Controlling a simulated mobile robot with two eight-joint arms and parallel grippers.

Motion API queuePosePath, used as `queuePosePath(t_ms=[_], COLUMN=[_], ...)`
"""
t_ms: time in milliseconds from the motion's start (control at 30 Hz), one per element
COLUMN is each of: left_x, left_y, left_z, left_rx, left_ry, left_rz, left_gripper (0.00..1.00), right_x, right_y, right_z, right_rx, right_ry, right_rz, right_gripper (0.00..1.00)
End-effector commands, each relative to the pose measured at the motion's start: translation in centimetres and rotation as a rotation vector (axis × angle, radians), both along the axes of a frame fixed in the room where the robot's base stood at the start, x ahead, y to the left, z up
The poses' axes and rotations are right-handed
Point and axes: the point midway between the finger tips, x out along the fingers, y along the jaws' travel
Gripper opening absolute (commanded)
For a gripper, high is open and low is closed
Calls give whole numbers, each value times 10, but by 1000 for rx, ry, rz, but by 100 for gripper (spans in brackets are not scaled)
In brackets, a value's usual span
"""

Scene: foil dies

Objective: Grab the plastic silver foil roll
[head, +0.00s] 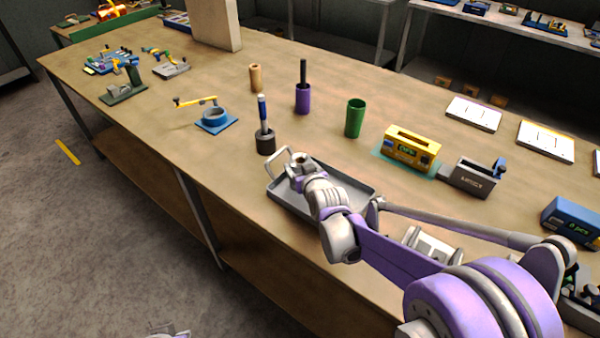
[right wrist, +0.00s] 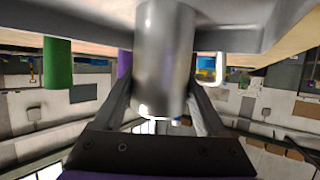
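The silver foil roll (right wrist: 165,50) is a smooth metallic cylinder in the right wrist view. It lies between the two fingers of my right gripper (right wrist: 160,95), which press against its sides. In the head view my right gripper (head: 304,176) is over the grey tray (head: 360,188), and the roll's round end (head: 300,159) shows at its tip. The gripper and arm hide most of the roll there, and I cannot tell whether the roll touches the tray. A small part of my left gripper (head: 168,333) shows at the bottom edge; its fingers are not clear.
Behind the tray stand a dark holder with a blue pen (head: 265,142), a purple cup (head: 303,98), a green cup (head: 355,118) and a yellow device (head: 411,149). A grey box (head: 474,178) is to the right.

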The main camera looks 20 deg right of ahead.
Motion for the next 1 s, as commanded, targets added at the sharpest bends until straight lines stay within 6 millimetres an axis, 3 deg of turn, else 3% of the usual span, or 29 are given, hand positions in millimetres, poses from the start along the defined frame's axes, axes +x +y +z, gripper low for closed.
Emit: queuePosePath(t_ms=[67,333,667,1000], left_x=[0,0,0,2], left_y=[0,0,0,0], left_z=[0,0,2,11], left_rx=[0,0,0,0], left_ry=[0,0,-1,-4], left_rz=[0,0,0,0], left_gripper=[0,0,0,0], right_x=[0,0,0,0], right_y=[0,0,0,0], right_z=[0,0,9,75], right_rx=[0,0,0,0], right_ry=[0,0,-1,-1], right_rz=[0,0,0,0], right_gripper=[53,5,3,3])
